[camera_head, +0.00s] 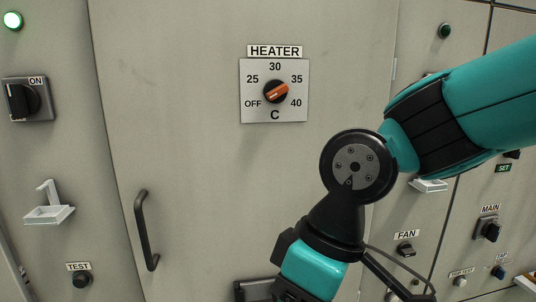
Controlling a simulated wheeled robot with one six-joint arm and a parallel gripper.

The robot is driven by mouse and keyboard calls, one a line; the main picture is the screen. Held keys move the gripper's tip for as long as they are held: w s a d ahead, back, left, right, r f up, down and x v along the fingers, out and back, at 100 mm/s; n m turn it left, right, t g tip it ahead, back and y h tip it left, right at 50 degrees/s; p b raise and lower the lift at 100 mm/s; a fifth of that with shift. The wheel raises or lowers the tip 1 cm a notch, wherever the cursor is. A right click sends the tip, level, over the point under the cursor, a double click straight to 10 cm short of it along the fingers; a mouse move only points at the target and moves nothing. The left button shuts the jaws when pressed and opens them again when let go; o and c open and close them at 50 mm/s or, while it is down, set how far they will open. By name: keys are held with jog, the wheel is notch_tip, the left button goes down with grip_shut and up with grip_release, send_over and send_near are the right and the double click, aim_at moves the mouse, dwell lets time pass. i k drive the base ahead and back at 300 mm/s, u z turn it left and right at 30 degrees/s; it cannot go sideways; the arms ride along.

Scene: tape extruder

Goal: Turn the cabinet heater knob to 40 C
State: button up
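The heater knob (275,92) is a round black knob with an orange bar, at the upper middle of the picture. It sits on a square light plate (252,68) marked OFF, 25, 30, 35, 40 and C, under a HEATER label (274,51). The orange bar is tilted, with its upper right end towards the 35 and its lower left end towards OFF. I cannot tell which end is the pointer. My arm comes in from the right and bends down to the bottom edge, below and right of the knob, apart from it. My gripper's fingertips are out of the picture.
The cabinet door (180,130) has a black handle (147,230) at its left. An ON switch (22,99) and a TEST button (81,280) are further left. A FAN switch (405,249) and a MAIN switch (488,229) are at the right. The space before the knob is clear.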

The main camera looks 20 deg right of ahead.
aim_at(276, 92)
jog(key=z, duration=1.5)
jog(key=k, duration=0.85)
jog(key=u, duration=1)
